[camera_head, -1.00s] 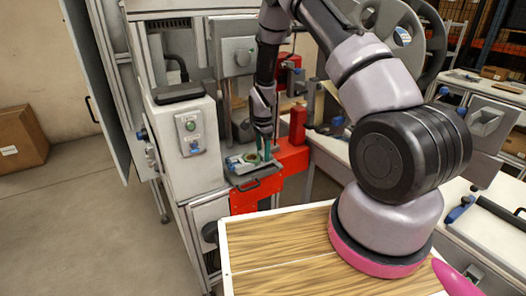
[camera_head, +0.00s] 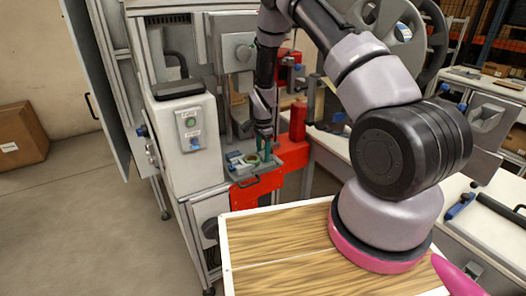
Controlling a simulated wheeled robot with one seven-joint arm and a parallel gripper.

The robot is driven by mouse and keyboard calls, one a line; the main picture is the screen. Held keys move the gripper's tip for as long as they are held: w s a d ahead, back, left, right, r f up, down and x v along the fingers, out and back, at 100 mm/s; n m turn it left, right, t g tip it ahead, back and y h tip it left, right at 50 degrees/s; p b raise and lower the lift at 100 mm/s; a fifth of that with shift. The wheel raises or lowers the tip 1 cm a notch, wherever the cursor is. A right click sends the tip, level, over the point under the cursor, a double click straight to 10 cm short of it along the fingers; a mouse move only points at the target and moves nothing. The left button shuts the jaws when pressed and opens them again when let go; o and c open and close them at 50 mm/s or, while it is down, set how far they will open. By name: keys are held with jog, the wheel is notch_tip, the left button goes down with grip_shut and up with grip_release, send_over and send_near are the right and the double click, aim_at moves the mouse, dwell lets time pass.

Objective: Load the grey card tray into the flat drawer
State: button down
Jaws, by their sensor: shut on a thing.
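The grey card tray (camera_head: 291,153) is at the red flat drawer (camera_head: 258,190) on the front of the grey machine. It looks level, with small blue, white and green items toward its left end. My gripper (camera_head: 265,153) points down with its green fingers at the tray and is shut on it. The exact grip point is too small to make out. The tray appears to lie over or in the drawer; I cannot tell whether it rests on the drawer's floor. The drawer stands pulled out, with a dark handle on its red front.
A white control box (camera_head: 188,135) with buttons stands just left of the drawer. A red block (camera_head: 298,121) stands behind the tray on the right. A wooden-topped surface (camera_head: 280,245) is in front. Open floor (camera_head: 80,220) lies to the left.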

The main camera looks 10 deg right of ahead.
grip_release()
jog(key=shift+r, duration=0.1)
notch_tip(320, 180, up, 7)
jog(key=shift+r, duration=0.15)
dwell(0.4)
